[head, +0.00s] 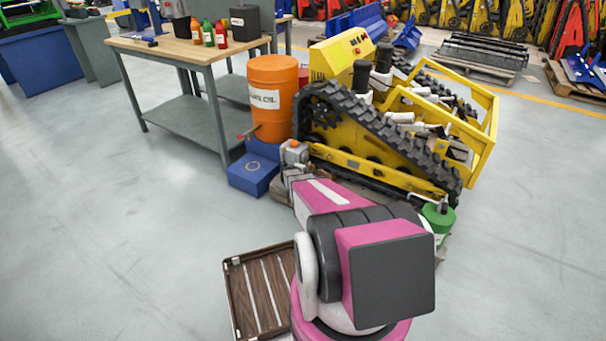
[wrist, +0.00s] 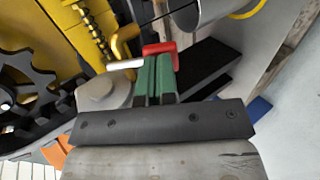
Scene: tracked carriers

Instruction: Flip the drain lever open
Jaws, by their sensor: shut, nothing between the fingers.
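In the wrist view, my gripper (wrist: 155,62) has its green fingers together with nothing between them. A small red piece (wrist: 160,47), which looks like the drain lever's handle, lies right at the fingertips. I cannot tell whether they touch. A pale bar (wrist: 125,65) lies left of the fingertips. The yellow carrier (wrist: 84,18) with its dark sprocket (wrist: 18,85) is on the left. In the head view, the tracked carrier (head: 345,160) stands beyond my pink arm, which reaches toward its lower left end. My fingertips cannot be made out there.
An orange drum (head: 273,80) stands left of the carrier, with a blue box (head: 253,175) on the floor in front. A workbench (head: 185,50) with bottles is behind on the left. A brown slatted pallet (head: 236,305) lies near my base. The left floor is clear.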

